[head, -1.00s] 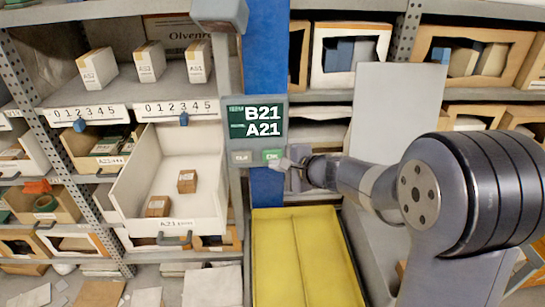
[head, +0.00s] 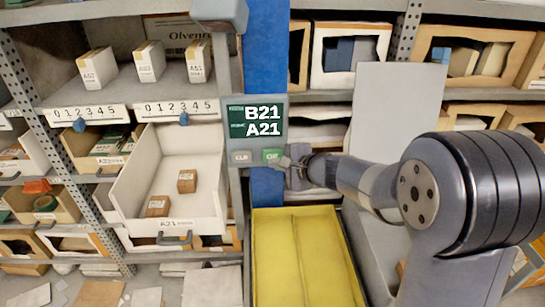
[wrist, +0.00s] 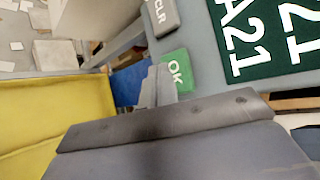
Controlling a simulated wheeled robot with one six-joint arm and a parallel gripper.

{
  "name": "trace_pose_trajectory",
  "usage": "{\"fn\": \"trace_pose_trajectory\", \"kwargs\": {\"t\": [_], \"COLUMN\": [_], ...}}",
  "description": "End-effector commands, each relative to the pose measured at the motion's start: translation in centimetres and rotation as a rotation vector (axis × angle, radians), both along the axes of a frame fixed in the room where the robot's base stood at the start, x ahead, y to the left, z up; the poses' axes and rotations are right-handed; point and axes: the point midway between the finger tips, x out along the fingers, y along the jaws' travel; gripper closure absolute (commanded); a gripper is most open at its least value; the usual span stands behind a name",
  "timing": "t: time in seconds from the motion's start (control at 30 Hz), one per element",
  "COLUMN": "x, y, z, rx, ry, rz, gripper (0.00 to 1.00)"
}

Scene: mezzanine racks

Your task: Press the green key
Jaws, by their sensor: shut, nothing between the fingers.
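The green key (head: 272,155), marked OK, is at the lower right of the grey panel under its display. It also shows in the wrist view (wrist: 178,70), partly covered by my fingers. My gripper (head: 284,162) is shut and empty, its tips at the key's lower right edge in the head view. In the wrist view the closed fingertips (wrist: 158,78) lie beside and over the key's left part. I cannot tell whether they touch it. The display (head: 258,121) reads B21 above A21.
A grey CLR key (head: 241,157) sits left of the green key. A blue post (head: 266,60) stands behind the panel. A white drawer (head: 128,190) with two small boxes is pulled out at left. A yellow tray (head: 300,260) lies below the gripper. Shelves surround the panel.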

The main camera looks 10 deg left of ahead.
Motion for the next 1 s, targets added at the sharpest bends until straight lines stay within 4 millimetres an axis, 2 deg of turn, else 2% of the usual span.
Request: {"fn": "trace_pose_trajectory", "kwargs": {"t": [1.0], "x": [1.10], "y": [0.28], "z": [-0.01], "rx": [-0.001], "ry": [-0.001], "rz": [0.000], "gripper": [1.00]}}
